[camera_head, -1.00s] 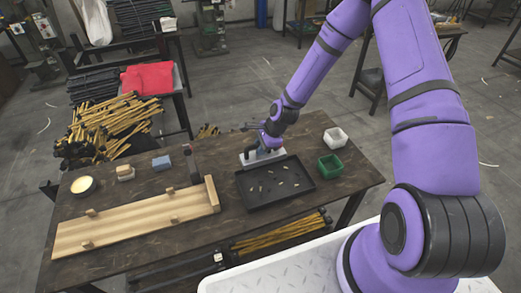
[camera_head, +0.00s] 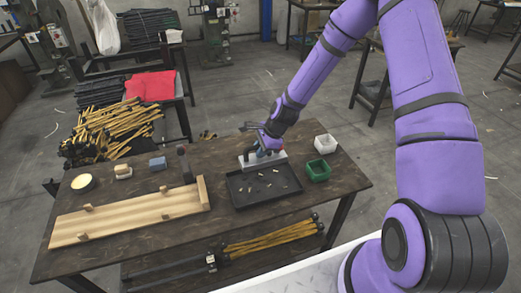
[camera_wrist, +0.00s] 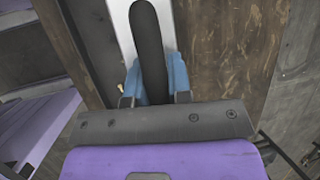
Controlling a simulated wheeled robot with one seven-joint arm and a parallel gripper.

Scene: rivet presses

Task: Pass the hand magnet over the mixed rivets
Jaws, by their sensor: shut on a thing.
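The hand magnet (camera_head: 276,159), a pale grey bar with a dark handle, is at the back edge of the black tray. In the wrist view its pale bar (camera_wrist: 123,38) and black handle (camera_wrist: 150,45) run away from my gripper. My gripper (camera_head: 262,148) is shut on the handle, with its blue finger pads (camera_wrist: 178,74) on either side. Several small rivets (camera_head: 268,184) lie scattered in the black tray (camera_head: 238,202). I cannot tell whether the bar is lifted off the table.
A green bin (camera_head: 318,170) and a white bin (camera_head: 325,144) stand right of the tray. A wooden board fixture (camera_head: 130,215) lies to its left. A blue block (camera_head: 158,163) and a round tin (camera_head: 83,183) sit behind the board.

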